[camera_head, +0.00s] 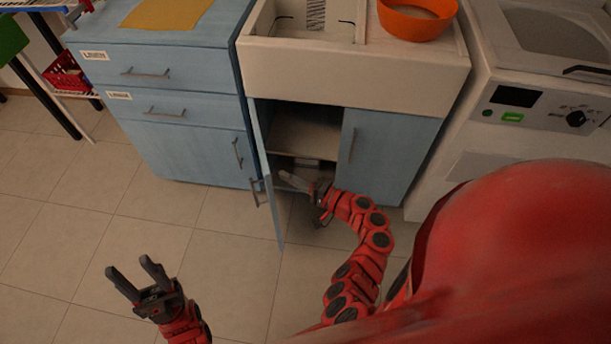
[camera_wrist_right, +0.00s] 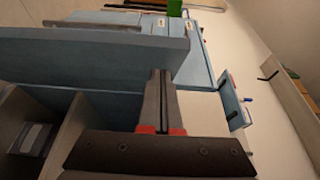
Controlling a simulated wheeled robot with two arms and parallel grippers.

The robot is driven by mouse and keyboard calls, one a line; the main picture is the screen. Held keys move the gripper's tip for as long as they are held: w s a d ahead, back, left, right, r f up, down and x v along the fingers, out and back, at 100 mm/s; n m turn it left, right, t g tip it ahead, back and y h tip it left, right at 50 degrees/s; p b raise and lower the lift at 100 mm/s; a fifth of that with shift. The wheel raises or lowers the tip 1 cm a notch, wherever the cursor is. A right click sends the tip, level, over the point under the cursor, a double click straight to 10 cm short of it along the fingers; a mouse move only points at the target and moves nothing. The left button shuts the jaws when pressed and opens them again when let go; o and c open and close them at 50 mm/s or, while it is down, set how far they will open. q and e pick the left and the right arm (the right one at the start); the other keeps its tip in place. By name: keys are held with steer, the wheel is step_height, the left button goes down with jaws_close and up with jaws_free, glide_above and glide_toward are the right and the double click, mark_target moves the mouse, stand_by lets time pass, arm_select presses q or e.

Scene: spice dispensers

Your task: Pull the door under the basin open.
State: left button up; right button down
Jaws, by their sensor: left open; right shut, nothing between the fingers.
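The white basin (camera_head: 350,65) sits on a blue cabinet with two doors. The left door under the basin (camera_head: 267,180) stands open, swung out and seen nearly edge-on, its handle (camera_head: 256,192) on the outer side. The right door (camera_head: 375,155) is closed. My right gripper (camera_head: 284,178) is shut and empty, at the inner side of the open door; I cannot tell whether it touches. In the right wrist view the shut fingers (camera_wrist_right: 161,90) overlap the door panel (camera_wrist_right: 90,55). My left gripper (camera_head: 133,278) is open and empty above the floor, lower left.
Blue drawers and a cupboard (camera_head: 180,115) stand left of the basin cabinet. A white washing machine (camera_head: 530,100) stands to the right. An orange bowl (camera_head: 418,18) sits beside the basin. The tiled floor (camera_head: 100,215) in front on the left is clear.

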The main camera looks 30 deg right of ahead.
steer(key=shift+w+a, duration=0.15)
steer(key=shift+a, duration=0.75)
